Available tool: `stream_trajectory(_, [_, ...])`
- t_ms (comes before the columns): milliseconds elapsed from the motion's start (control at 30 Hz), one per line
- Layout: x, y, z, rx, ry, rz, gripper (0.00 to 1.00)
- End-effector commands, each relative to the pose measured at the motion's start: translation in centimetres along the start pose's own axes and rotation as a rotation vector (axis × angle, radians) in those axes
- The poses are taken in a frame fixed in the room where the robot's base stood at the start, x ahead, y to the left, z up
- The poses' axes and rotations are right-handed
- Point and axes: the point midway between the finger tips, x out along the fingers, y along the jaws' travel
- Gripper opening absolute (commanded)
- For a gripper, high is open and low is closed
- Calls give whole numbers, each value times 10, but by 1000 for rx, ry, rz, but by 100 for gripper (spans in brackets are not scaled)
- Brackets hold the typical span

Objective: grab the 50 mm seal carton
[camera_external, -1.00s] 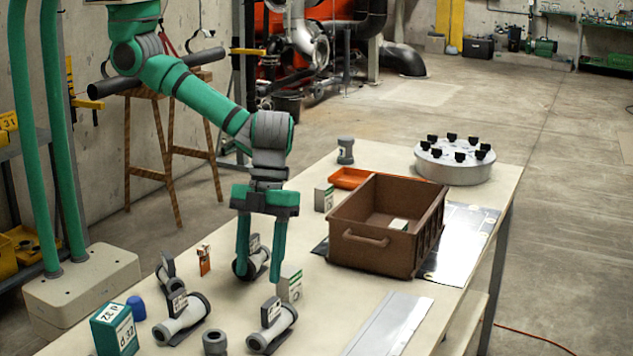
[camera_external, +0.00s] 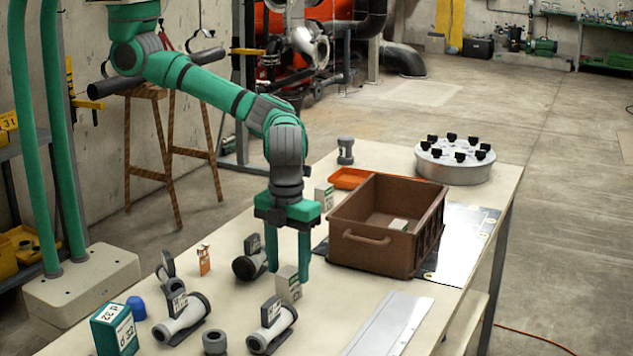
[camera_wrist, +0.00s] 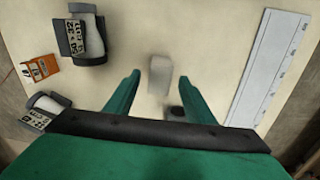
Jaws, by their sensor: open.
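In the wrist view a pale, blurred carton (camera_wrist: 159,76) lies in the gap between my fingers. My gripper (camera_external: 288,275) is open, pointing down, with its fingertips close to this carton. I cannot tell whether they touch it. Similar small cartons are one left of the brown bin (camera_external: 324,198) and one inside the bin (camera_external: 398,225).
Pipe fittings (camera_external: 182,318) with tags stand left and front of the gripper, one close behind it (camera_external: 249,264). The brown bin (camera_external: 375,250) stands to the right. An orange-white carton (camera_external: 204,260), a green box (camera_external: 115,331) and a metal strip (camera_external: 390,325) also lie around.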

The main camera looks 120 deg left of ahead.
Motion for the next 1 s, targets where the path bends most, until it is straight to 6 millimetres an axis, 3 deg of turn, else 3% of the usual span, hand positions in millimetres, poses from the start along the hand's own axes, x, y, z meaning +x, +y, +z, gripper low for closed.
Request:
stream_trajectory(300, [40,0,2,-1,0,1,49])
stream_trajectory(600, [44,0,2,-1,1,0,49])
stream_trajectory(800, [44,0,1,-1,1,0,5])
stream_trajectory(1000, [44,0,1,0,1,0,5])
